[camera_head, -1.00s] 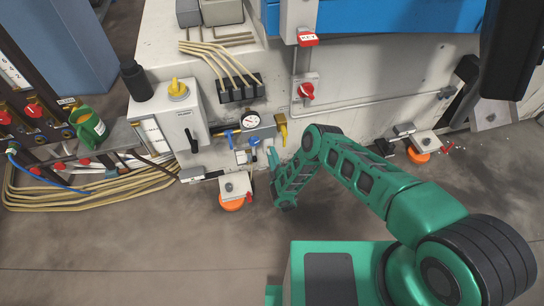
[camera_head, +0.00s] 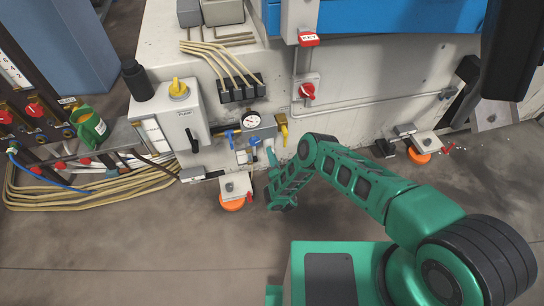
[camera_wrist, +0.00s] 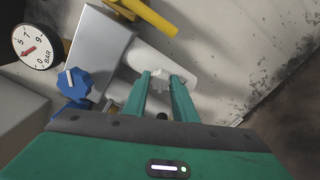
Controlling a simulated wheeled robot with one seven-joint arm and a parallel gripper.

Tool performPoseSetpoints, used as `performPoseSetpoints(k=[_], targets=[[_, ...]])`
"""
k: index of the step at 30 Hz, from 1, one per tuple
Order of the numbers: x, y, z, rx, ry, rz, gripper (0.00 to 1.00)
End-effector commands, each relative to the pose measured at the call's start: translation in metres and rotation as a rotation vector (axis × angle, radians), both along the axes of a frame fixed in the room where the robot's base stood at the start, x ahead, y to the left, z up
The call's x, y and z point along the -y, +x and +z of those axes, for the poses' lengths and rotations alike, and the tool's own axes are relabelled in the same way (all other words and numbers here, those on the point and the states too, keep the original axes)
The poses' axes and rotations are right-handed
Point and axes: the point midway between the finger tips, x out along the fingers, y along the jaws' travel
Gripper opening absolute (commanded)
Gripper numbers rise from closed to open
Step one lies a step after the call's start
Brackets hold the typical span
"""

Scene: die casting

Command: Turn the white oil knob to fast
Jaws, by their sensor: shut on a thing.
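The fingers cover part of the knob, and no fast or slow marking is readable. In the head view my gripper (camera_head: 271,157) is at the front of the machine, below the gauge, and the knob is too small to make out there.
A round pressure gauge (camera_wrist: 30,46) and a blue knob (camera_wrist: 73,84) are left of my gripper in the wrist view. A yellow lever (camera_wrist: 146,14) is just above the plate. In the head view an orange-footed support (camera_head: 234,201) stands on the floor left of my forearm.

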Motion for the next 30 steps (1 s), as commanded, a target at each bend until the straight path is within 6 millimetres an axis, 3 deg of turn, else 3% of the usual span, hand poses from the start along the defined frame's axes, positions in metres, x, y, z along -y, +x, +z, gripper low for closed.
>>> performPoseSetpoints(k=[20,21,22,30], targets=[[0.002,-0.0005,-0.0022,0.012,-0.058,-0.002,0.03],[0.002,-0.0006,-0.0022,0.012,-0.058,-0.002,0.34],[0.002,-0.0005,-0.0022,0.012,-0.058,-0.002,0.42],[0.0012,-0.0001,-0.0009,0.014,-0.056,-0.001,0.44]])
